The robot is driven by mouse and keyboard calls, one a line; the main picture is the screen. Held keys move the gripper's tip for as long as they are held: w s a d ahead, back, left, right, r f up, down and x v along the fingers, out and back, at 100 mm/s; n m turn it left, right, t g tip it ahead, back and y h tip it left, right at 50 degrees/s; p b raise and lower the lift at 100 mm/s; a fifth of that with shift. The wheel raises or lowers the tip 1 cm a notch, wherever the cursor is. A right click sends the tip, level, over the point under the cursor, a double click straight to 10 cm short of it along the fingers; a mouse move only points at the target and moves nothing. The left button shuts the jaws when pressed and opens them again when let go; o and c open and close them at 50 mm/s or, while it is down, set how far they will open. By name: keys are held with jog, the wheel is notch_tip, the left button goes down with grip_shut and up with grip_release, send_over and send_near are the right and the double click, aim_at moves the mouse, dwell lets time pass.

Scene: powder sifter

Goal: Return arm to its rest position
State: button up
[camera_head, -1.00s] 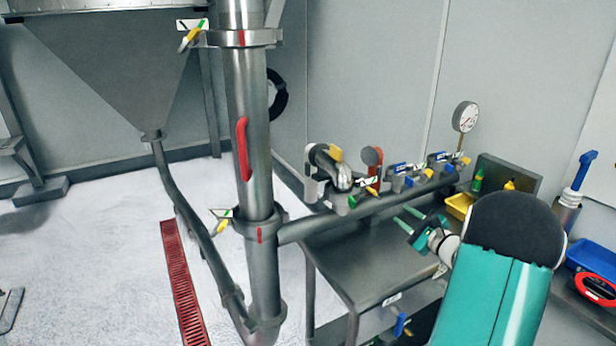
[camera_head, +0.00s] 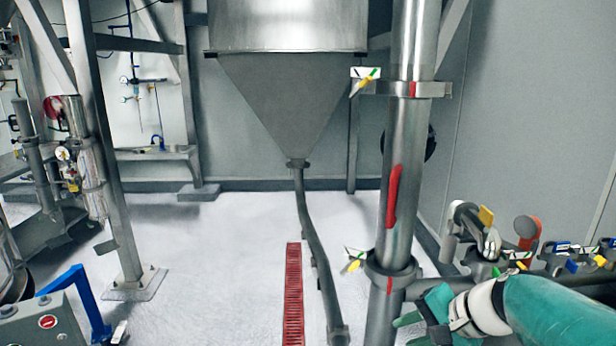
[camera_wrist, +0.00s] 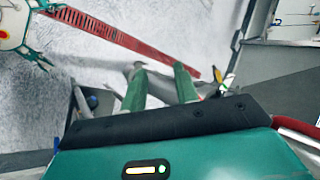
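My teal arm (camera_head: 560,308) reaches in from the lower right of the head view. My gripper (camera_head: 408,333) is at the bottom of that view, beside the lower part of the upright steel pipe (camera_head: 398,135). In the wrist view my gripper (camera_wrist: 160,74) shows two green fingers spread apart. I see nothing held between them. Grey metal parts show behind the fingers, and I cannot tell how far off they are.
A valve manifold (camera_head: 560,255) stands close to my arm at the right. A steel hopper (camera_head: 290,90) hangs at the back. A red floor grate (camera_head: 293,295) crosses the white floor (camera_head: 225,245). A control box (camera_head: 45,322) is at lower left.

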jog(key=s+a+n+h, duration=0.2)
jog(key=s+n+h, duration=0.1)
jog(key=s, duration=0.3)
jog(key=s+a+r+n+h, duration=0.1)
jog(key=s+n+h, duration=0.2)
jog(key=s+n, duration=0.3)
jog(key=shift+s+a, duration=0.35)
jog(key=shift+s, duration=0.2)
